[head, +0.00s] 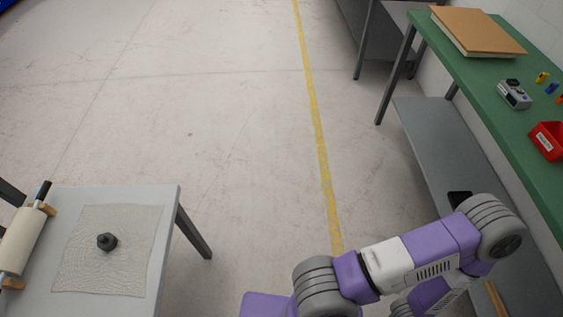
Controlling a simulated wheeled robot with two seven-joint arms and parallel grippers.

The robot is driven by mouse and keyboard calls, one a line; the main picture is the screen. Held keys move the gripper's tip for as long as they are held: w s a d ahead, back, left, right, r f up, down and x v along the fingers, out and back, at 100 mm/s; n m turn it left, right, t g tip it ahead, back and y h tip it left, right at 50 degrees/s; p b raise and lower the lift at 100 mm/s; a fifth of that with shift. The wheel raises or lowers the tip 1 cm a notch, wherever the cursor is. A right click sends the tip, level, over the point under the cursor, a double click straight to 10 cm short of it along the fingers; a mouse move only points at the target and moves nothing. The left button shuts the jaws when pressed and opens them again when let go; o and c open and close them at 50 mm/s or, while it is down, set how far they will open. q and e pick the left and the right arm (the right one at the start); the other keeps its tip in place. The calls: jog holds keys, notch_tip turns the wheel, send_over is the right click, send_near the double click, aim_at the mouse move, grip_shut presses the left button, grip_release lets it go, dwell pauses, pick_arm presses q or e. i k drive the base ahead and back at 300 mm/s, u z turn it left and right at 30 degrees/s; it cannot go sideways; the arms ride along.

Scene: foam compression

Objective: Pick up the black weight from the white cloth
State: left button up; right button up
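The black weight (107,242) stands on the white cloth (125,270), near the cloth's middle. The cloth looks off-white and textured and lies flat on a small light-topped table (165,205) at the lower left. Neither of my grippers shows in the head view. Only purple, white and grey links of one of my arms show at the lower right, well away from the weight.
A rolling pin (22,240) rests on wooden supports at the table's left. A green workbench (470,85) on the right carries a brown board (478,30), a small grey device (514,94) and a red bin (549,140). Open floor with a yellow line (318,140) lies between.

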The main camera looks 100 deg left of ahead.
aim_at(107, 242)
jog(key=u, duration=5.8)
jog(key=k, duration=0.2)
jog(key=z, duration=1.05)
jog(key=i, duration=0.4)
jog(key=u, duration=1)
